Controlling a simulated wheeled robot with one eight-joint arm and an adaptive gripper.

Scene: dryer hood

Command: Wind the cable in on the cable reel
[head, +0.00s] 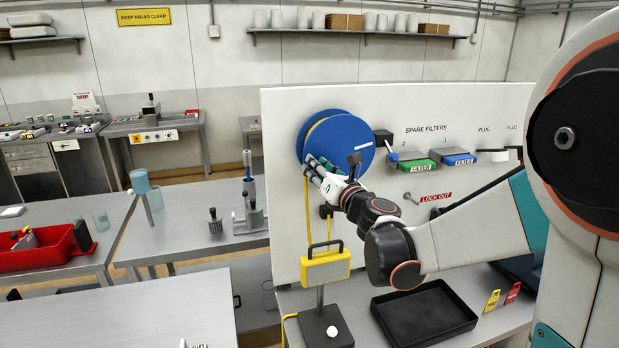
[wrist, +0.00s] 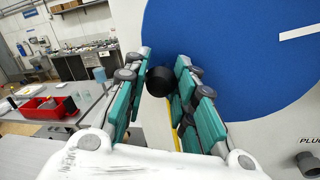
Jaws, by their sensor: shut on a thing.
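The blue cable reel (head: 345,135) is mounted on the white upright panel, and its disc also fills the upper right of the wrist view (wrist: 235,60). A short white mark shows on its face. The yellow cable (head: 307,212) hangs from the reel's left side towards a yellow block with a handle (head: 326,267). A piece of cable shows behind my fingers in the wrist view (wrist: 175,138). My gripper (head: 313,170) is at the lower left of the reel. In the wrist view its teal-padded fingers (wrist: 160,88) close on the reel's black knob (wrist: 159,80).
A black tray (head: 424,314) lies on the bench below the panel. A dark stand base with a white ball (head: 332,331) is beside it. Filters (head: 411,165) and a lock-out lever (head: 411,198) project from the panel to the right. A red bin (head: 40,250) sits on the left table.

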